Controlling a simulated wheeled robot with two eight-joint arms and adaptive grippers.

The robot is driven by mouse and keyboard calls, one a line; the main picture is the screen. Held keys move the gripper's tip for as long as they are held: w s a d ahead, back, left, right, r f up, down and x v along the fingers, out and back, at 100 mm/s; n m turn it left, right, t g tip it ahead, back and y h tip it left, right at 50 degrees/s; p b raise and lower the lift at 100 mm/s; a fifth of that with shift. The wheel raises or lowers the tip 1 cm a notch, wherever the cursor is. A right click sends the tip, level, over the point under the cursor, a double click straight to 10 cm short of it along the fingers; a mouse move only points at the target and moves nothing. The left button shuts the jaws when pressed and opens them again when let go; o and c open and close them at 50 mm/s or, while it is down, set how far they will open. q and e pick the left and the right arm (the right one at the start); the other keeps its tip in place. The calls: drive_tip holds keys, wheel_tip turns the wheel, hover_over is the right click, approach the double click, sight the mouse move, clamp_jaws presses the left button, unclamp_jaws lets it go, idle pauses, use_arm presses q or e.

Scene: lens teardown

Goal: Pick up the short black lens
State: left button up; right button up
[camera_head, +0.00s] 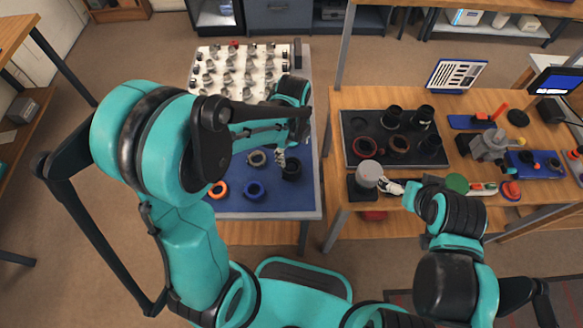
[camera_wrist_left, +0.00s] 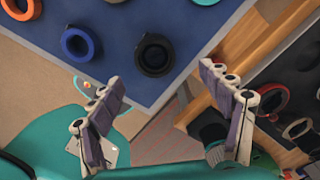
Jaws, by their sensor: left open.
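A short black lens (camera_head: 291,171) sits on the blue mat (camera_head: 298,202) near its right edge. In the left wrist view the same lens (camera_wrist_left: 154,56) stands upright as a short black ring, beyond the fingertips and between them sideways. My left gripper (camera_head: 281,158) is just beside the lens in the head view; in the wrist view (camera_wrist_left: 163,85) its fingers are wide apart with nothing between them.
An orange ring (camera_head: 218,190), a blue ring (camera_head: 254,190) and a grey ring (camera_head: 257,158) lie on the mat. A white board (camera_head: 196,92) with several small parts is behind them. A dark tray (camera_head: 350,126) with several black lenses is on the right wooden table.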

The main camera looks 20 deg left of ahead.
sight(291, 165)
use_arm(q)
drive_tip(key=shift+f+m, duration=0.3)
drive_tip(key=shift+f, duration=0.15)
drive_tip(key=f+b, duration=0.1)
drive_tip(key=f, duration=0.1)
drive_tip(key=f+b, duration=0.1)
drive_tip(key=f, duration=0.1)
drive_tip(key=f+b, duration=0.1)
drive_tip(key=f, duration=0.1)
drive_tip(key=shift+s+a+f, duration=0.2)
drive_tip(key=shift+s+f, duration=0.1)
drive_tip(key=shift+f, duration=0.5)
drive_tip(key=c, duration=1.5)
drive_tip(key=shift+o, duration=0.2)
drive_tip(key=shift+r, duration=0.15)
